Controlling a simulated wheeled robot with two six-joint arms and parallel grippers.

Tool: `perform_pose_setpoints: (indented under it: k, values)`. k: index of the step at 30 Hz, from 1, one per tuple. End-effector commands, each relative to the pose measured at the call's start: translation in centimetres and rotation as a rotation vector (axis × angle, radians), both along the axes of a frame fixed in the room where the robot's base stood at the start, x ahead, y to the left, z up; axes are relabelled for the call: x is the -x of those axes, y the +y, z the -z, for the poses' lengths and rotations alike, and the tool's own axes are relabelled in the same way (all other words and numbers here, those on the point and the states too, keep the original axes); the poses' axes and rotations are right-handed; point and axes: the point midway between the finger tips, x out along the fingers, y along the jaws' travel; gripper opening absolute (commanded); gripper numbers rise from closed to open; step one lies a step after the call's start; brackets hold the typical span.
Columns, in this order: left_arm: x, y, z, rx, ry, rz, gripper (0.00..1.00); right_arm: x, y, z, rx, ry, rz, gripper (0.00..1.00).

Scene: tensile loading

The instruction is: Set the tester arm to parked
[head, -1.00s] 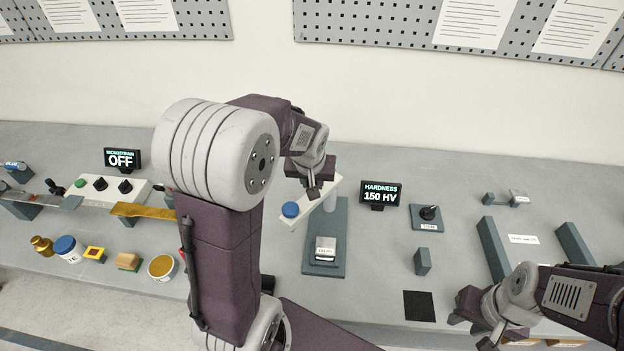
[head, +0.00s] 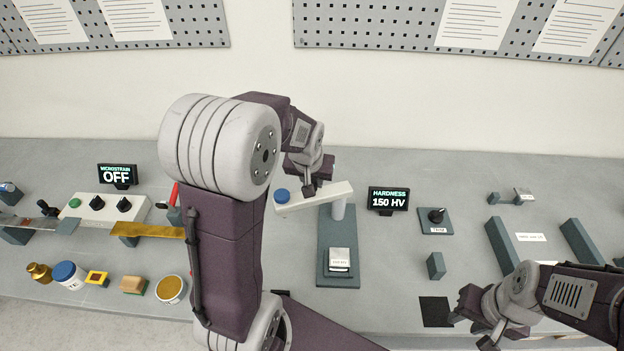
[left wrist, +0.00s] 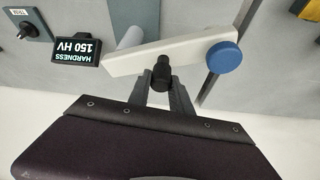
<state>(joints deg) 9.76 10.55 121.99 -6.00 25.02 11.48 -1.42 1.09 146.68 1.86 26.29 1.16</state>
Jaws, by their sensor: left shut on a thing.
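The tester arm (head: 325,198) is a white beam on a pale post (head: 338,210) above a grey base (head: 325,240). A blue knob (head: 282,195) sits at its left end, over the bench left of the base. In the left wrist view the beam (left wrist: 135,58) runs from the post to the blue knob (left wrist: 224,57). My left gripper (head: 312,186) is shut on the beam's black peg (left wrist: 162,72), with a finger on either side. My right gripper (head: 472,326) is empty at the lower right, its fingers apart.
A metal block (head: 340,260) sits on the tester base. The hardness display (head: 388,200) reads 150 HV, with a small black control (head: 436,216) to its right. A red handle (head: 174,194) and a brass bar (head: 150,230) lie left of my left arm.

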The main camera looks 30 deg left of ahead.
Motion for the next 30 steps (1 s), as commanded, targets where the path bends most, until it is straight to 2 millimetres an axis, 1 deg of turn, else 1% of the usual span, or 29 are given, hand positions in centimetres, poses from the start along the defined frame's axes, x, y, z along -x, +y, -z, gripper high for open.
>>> perform_pose_setpoints:
  k: [16, 17, 18, 19, 27, 29, 30]
  values:
    - [0.06, -0.07, 0.12, 0.001, 0.005, -0.005, 0.0, 0.0, 0.0, -0.02, 0.0, 0.0, 0.0, 0.35]
    - [0.07, -0.07, 0.12, 0.001, 0.005, -0.005, 0.31, 0.0, 0.0, -0.02, 0.0, 0.0, 0.0, 0.35]
    - [0.07, -0.07, 0.12, 0.001, 0.005, -0.004, 0.42, 0.0, 0.0, -0.02, 0.0, 0.0, 0.0, 0.35]
    - [0.06, -0.07, 0.12, 0.001, 0.005, -0.004, 0.46, 0.0, 0.0, -0.02, 0.0, 0.0, 0.0, 0.35]
    - [0.04, -0.1, 0.07, 0.001, 0.004, -0.005, 0.46, 0.0, 0.0, -0.02, 0.0, 0.0, 0.0, 0.35]
    - [0.12, -0.12, -0.24, 0.001, 0.002, -0.005, 0.46, 0.0, 0.0, -0.02, 0.0, 0.0, 0.0, 0.35]
    - [0.26, -0.16, -0.7, 0.0, 0.001, -0.005, 0.46, 0.0, 0.0, -0.02, 0.0, 0.0, 0.0, 0.35]
